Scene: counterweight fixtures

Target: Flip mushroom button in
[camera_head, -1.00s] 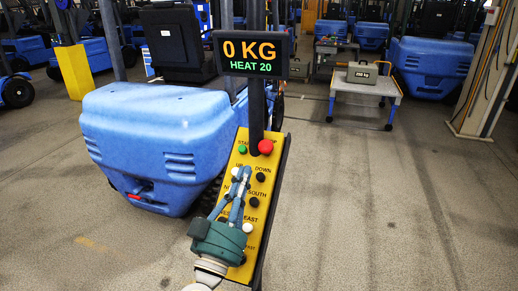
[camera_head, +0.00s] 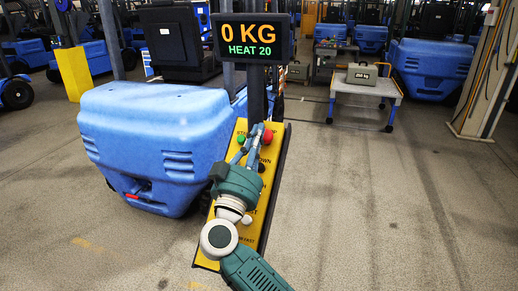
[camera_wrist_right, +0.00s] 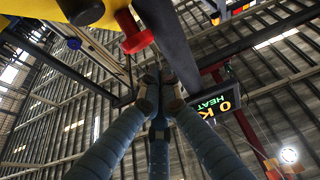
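The red mushroom button (camera_head: 268,136) sits at the upper right of a yellow control panel (camera_head: 207,256), beside a dark post. In the right wrist view the red button (camera_wrist_right: 136,42) stands out from the panel at the top. My right gripper (camera_head: 259,129) is over the upper panel, its fingertips just left of the red button. In the right wrist view its fingers (camera_wrist_right: 160,80) converge with the tips close together, nothing between them, and appear apart from the button. A green button (camera_head: 241,139) is left of the fingers. My right arm hides much of the lower panel. My left gripper is out of view.
A display (camera_head: 252,38) reading "0 KG HEAT 20" is on the post above the panel. A blue machine body (camera_head: 150,135) stands close on the left. A white table (camera_head: 366,88) with a grey case (camera_head: 362,73) stands behind. The floor at right is clear.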

